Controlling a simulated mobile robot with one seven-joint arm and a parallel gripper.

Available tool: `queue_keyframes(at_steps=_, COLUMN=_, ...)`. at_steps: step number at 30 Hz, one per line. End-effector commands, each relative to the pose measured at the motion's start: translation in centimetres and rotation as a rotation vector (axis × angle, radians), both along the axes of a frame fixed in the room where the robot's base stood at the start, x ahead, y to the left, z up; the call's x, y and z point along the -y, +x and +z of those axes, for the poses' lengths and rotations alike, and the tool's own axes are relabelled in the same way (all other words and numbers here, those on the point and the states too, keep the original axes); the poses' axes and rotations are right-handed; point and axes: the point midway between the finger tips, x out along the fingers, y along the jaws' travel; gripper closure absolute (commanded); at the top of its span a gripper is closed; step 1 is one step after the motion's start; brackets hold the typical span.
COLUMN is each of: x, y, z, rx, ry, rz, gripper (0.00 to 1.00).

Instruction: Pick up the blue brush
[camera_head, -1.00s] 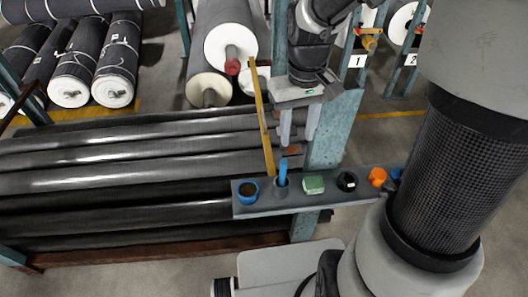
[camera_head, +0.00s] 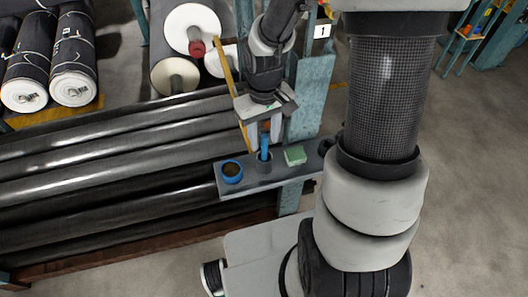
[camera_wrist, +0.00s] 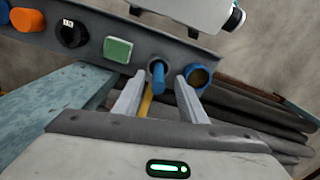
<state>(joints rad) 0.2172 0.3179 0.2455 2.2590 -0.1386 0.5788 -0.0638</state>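The blue brush (camera_head: 265,147) stands upright in a dark cup (camera_head: 264,166) on a narrow grey shelf (camera_head: 248,185). In the wrist view the brush (camera_wrist: 158,76) shows between the two fingertips, with a gap on each side. My gripper (camera_head: 264,143) points down over the cup with its fingers apart, one on each side of the brush's upper part. The open fingers also show in the wrist view (camera_wrist: 159,82), and nothing is held. The brush's lower end is hidden in the cup.
Beside the brush on the shelf are a blue-rimmed round container (camera_head: 231,172) and a green block (camera_head: 294,155). A black knob-like item (camera_wrist: 71,34) and an orange one (camera_wrist: 27,20) sit farther along. Long dark rolls (camera_head: 110,165) lie behind, and a teal post (camera_head: 310,95) stands close by.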

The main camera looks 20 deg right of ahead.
Motion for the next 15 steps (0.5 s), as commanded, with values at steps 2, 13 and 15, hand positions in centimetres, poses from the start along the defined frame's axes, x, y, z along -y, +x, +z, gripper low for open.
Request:
queue_keyframes(at_steps=2, x=0.0, y=0.0, z=-0.4, rx=0.000, ry=0.000, rz=0.000, gripper=0.62)
queue_keyframes(at_steps=13, x=0.2, y=0.3, z=-5.1, rx=-0.001, ry=0.000, rz=0.000, gripper=0.62)
queue_keyframes(at_steps=15, x=0.2, y=0.3, z=-5.5, rx=-0.001, ry=0.000, rz=0.000, gripper=0.62)
